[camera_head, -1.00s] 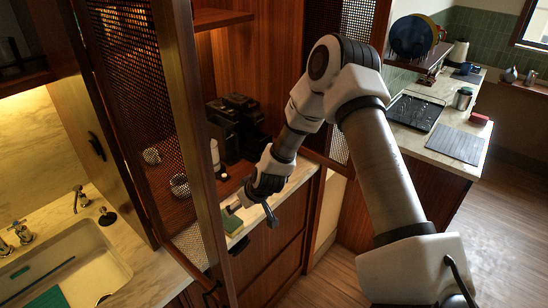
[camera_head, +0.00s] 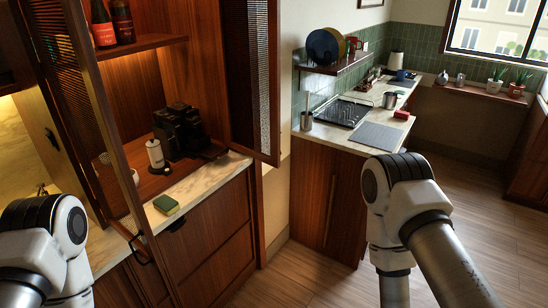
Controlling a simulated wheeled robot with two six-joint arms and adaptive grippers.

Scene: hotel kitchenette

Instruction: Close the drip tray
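A black coffee machine (camera_head: 178,130) stands in the open wooden cabinet, left of centre. A flat dark part at its right front (camera_head: 213,151) looks like the drip tray and seems to stick out from the body. It is small and dark, so I cannot tell how far out it is. My left and right arms show at the lower left and lower right, but both grippers are outside the picture. Neither arm touches the machine.
A white canister (camera_head: 155,155) stands left of the machine. A green and yellow sponge (camera_head: 166,204) lies on the marble counter edge (camera_head: 205,181). Open cabinet doors flank the niche, the right one (camera_head: 250,75) near the machine. Floor (camera_head: 310,270) is clear between my arms.

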